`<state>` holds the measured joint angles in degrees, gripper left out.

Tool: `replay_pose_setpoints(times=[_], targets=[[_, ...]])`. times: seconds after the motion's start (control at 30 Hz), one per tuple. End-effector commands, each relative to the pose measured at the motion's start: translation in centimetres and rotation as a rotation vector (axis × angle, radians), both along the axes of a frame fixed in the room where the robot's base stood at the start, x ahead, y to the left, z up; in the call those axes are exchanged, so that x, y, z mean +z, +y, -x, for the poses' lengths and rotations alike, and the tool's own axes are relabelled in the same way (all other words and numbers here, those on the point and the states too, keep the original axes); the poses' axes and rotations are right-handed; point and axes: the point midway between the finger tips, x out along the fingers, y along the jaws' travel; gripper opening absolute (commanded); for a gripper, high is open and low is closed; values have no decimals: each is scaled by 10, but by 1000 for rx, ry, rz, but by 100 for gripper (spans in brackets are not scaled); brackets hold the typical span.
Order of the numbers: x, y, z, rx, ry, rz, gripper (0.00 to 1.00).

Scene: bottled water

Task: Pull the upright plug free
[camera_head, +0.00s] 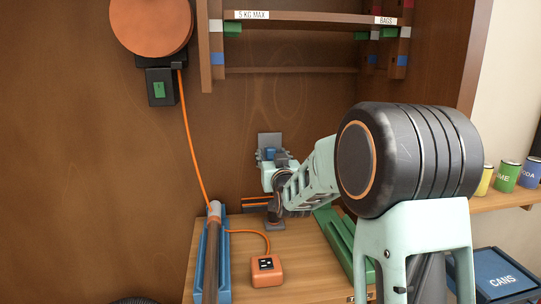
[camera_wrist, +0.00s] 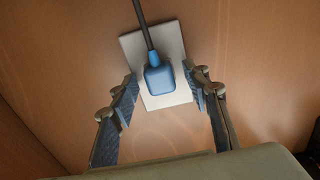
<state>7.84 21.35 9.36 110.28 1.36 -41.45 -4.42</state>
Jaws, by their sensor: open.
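A blue plug (camera_wrist: 159,79) with a dark cord sits against a pale wall plate (camera_wrist: 168,42) in the wrist view. The cord leaves the plug toward the top of that picture. My gripper (camera_wrist: 160,74) is open, with one finger on each side of the plug and gaps between them. In the head view my gripper (camera_head: 271,166) is at the brown back wall, in front of the grey plate (camera_head: 270,139), and hides most of the plug. A small blue part shows there, but I cannot tell whether it is plug or finger.
An orange socket box (camera_head: 264,272) lies on the wooden bench, its cord running toward a pipe in a blue holder (camera_head: 223,265). A green rail (camera_head: 343,240) is at right. A shelf (camera_head: 300,18) hangs above. An orange reel (camera_head: 150,25) is on the wall.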

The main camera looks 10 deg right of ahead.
Motion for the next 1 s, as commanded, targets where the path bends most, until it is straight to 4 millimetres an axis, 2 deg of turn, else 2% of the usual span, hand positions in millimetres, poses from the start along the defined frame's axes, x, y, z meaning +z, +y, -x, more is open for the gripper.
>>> replay_pose_setpoints(times=[0.07,0.47,0.73,1.0], targets=[[0,0,0,0,0,0,44],[0,0,0,0,0,0,0],[0,0,1,0,0,0,0],[0,0,12,0,-1,0,0]])
